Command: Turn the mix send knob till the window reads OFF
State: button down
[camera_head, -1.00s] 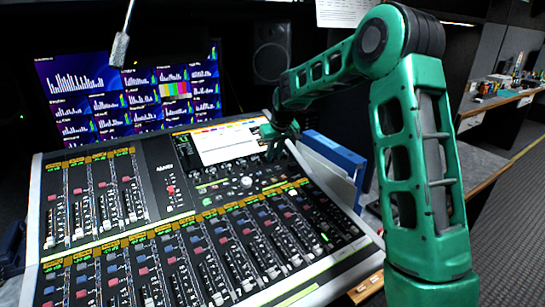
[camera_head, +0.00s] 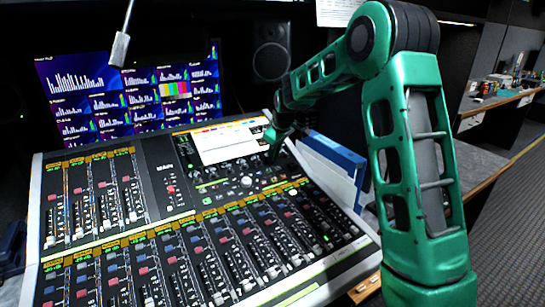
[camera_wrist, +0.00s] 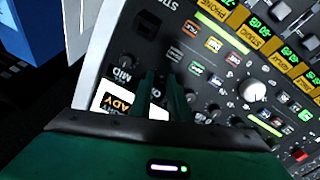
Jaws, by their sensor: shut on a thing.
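The mixing console (camera_head: 150,185) fills the left and middle of the head view. My gripper (camera_head: 274,153) reaches down to its upper right part, beside the tilted screen (camera_head: 228,142). In the wrist view the two green fingers of my gripper (camera_wrist: 164,88) stand close together on the dark panel, closed on a small knob that they mostly hide. I take this to be the mix send knob; its own label is not readable. A display with the letters "ADY" (camera_wrist: 118,104) is partly covered by my gripper. I cannot read OFF anywhere.
Other small knobs and lit buttons (camera_wrist: 214,44) surround the fingers, with a larger white knob (camera_wrist: 252,90) to the right. A blue binder (camera_head: 336,153) stands close to the console's right edge. A microphone (camera_head: 120,48) hangs at upper left.

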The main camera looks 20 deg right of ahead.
dwell(0.3)
jog(key=c, duration=1.7)
grip_release()
jog(key=shift+o, duration=0.2)
jog(key=shift+r, duration=0.1)
jog(key=v, duration=1)
jog(key=shift+r, duration=0.3)
